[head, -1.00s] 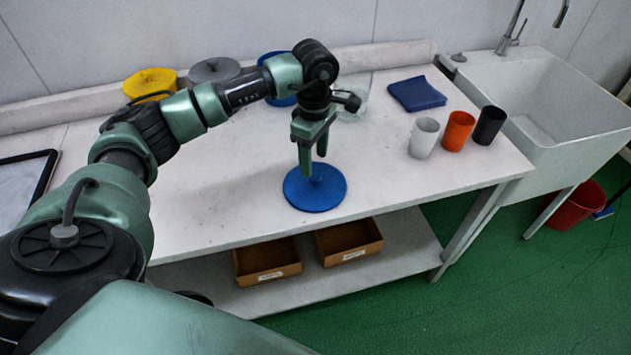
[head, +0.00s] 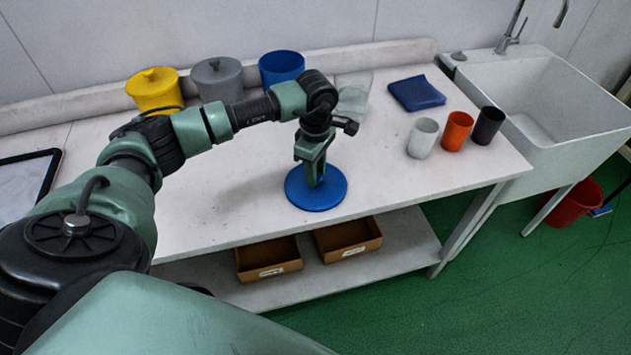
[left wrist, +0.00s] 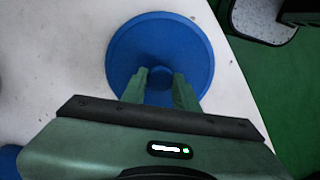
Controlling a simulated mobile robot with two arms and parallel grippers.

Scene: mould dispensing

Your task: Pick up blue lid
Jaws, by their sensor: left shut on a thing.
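The blue lid (head: 330,194) is a round flat disc lying on the white table near its front edge. It also shows in the left wrist view (left wrist: 190,40), with its knob between my fingers. My left gripper (head: 315,180) points down at the middle of the lid and is shut on its knob; it also shows in the left wrist view (left wrist: 161,82). The knob is mostly hidden by the fingers in the head view. The lid looks flat on the table. My right gripper is in neither view.
A lidded yellow canister (head: 155,92), a lidded grey canister (head: 217,80) and an open blue canister (head: 282,68) stand behind my arm. A white cup (head: 423,138), orange cup (head: 456,131), black cup (head: 488,126) and folded blue cloth (head: 417,93) are to the right, before the sink (head: 560,115).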

